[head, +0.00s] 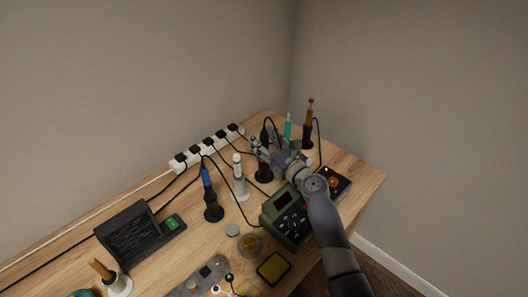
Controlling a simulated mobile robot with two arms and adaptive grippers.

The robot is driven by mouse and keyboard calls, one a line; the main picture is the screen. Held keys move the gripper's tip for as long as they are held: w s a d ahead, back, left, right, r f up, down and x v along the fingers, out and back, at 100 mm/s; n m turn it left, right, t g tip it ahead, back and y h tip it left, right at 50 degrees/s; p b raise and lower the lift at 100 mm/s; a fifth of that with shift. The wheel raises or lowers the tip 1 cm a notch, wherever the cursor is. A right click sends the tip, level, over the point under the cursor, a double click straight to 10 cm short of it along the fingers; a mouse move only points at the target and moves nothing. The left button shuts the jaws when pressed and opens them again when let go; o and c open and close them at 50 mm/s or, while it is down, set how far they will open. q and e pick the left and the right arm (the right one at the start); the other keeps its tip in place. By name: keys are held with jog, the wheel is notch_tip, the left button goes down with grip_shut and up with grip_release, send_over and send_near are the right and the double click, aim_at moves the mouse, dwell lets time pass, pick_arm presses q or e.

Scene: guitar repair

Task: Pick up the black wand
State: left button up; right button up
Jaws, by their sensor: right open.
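The black wand (264,136) appears to stand upright in a dark holder (263,173) towards the back of the wooden workbench. My right arm comes in from the lower right. Its open gripper (258,148) is at the wand, with the fingers overlapping it in the head view. The wand's lower part is partly hidden by the gripper, and I cannot tell whether the fingers touch it. My left gripper is out of view.
A white power strip (205,151) with several plugs and cables runs along the back. A white wand (238,168), a blue-handled tool (206,178) and a teal tool (287,128) stand nearby. A green station (285,218) sits below my right arm.

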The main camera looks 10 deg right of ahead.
jog(key=shift+c, duration=0.3)
grip_shut()
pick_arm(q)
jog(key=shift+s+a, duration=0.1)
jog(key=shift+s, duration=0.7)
pick_arm(e)
jog(key=shift+r, duration=0.1)
